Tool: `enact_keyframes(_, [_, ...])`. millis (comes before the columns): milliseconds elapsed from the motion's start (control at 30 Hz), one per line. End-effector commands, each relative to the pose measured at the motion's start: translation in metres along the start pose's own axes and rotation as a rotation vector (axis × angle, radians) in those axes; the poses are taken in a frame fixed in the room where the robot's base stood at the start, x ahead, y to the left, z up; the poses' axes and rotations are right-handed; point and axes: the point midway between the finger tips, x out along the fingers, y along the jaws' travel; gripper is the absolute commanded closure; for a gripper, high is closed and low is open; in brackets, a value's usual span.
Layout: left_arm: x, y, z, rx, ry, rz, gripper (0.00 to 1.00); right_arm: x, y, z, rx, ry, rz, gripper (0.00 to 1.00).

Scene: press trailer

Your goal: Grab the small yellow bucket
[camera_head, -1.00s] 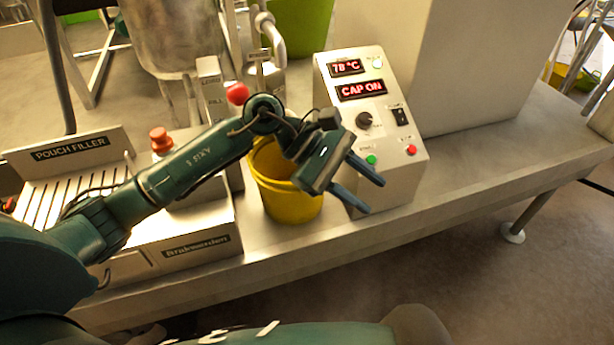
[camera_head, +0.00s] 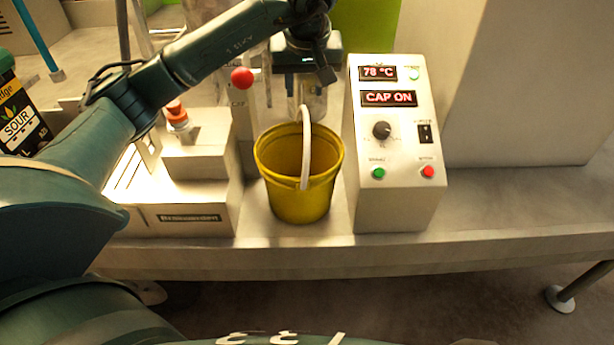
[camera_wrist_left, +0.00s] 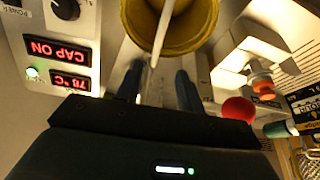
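The small yellow bucket (camera_head: 298,205) stands upright on the metal counter between the pouch filler and the control box. Its white handle (camera_head: 306,150) is raised in an arc above the rim. My left gripper (camera_head: 297,92) is above and behind the bucket, pointing down. In the left wrist view the gripper (camera_wrist_left: 158,82) has its two fingers apart. The handle (camera_wrist_left: 162,35) runs into the space between them in that picture, and the bucket (camera_wrist_left: 205,25) is at the top. I cannot tell whether the handle lies between the fingers in depth. My right gripper is not in view.
The control box (camera_head: 395,205) with red displays stands close right of the bucket. The pouch filler (camera_head: 190,190) and a red knob (camera_head: 242,77) are on its left. A dark sour bottle (camera_head: 20,120) is at far left. The counter (camera_head: 500,210) is clear at right.

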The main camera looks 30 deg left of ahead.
Motion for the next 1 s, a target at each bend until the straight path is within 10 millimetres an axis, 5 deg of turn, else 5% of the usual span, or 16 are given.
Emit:
enact_keyframes(300, [0.058,0.0,0.001,0.0,-0.006,-0.003,0.62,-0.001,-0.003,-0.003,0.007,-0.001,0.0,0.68])
enact_keyframes(1000, [0.127,0.006,0.001,0.0,-0.003,0.001,0.62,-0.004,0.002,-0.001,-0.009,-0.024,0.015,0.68])
